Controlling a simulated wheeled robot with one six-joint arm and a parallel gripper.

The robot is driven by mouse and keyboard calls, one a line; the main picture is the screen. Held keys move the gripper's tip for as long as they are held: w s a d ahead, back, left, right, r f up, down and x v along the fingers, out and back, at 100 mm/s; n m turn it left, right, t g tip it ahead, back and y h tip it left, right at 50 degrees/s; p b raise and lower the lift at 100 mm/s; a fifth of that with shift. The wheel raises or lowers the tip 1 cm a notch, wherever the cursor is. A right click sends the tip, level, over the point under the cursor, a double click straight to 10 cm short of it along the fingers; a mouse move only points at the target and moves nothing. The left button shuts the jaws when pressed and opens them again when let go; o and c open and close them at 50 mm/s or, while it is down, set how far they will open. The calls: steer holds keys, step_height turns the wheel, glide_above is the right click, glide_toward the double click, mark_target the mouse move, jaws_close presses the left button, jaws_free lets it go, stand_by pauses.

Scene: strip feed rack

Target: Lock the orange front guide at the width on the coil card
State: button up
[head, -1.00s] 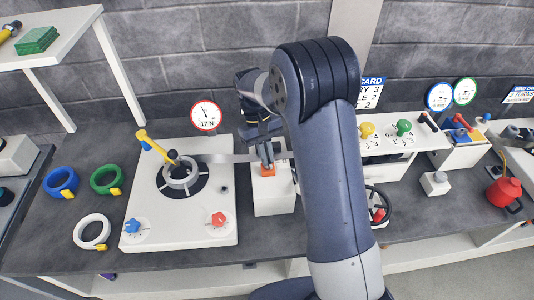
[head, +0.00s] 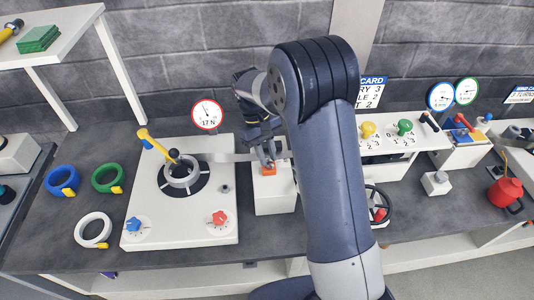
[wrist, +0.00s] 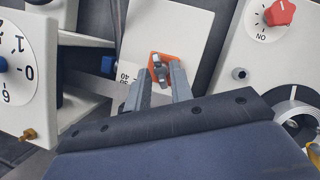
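The orange front guide (head: 269,171) sits on a white block (head: 274,199) in the middle of the bench. In the wrist view the guide (wrist: 152,58) carries a small grey-black clamp lever (wrist: 160,73). My gripper (wrist: 158,88) points down over it, with its two grey fingers apart on either side of the lever; I cannot tell whether they touch it. In the head view my gripper (head: 266,152) partly hides the guide. A scale with a "40" mark (wrist: 124,77) shows beside the guide. The card (head: 370,92) is partly hidden by my arm.
A white feeder plate (head: 213,192) with a coil (head: 181,174), a blue knob and a red knob stands left of the block. A strip (head: 225,157) runs from the coil towards the guide. A dial gauge (head: 206,114) stands behind. Coloured rings lie at far left.

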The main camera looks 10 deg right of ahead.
steer(key=shift+o, duration=0.7)
steer(key=b+v, duration=0.1)
steer(key=v, duration=0.9)
steer(key=shift+w+r, duration=0.2)
steer(key=shift+r, duration=0.15)
steer(key=shift+a, duration=0.1)
steer(key=p+x, duration=0.1)
steer(key=x, duration=1)
steer(key=shift+r, duration=0.15)
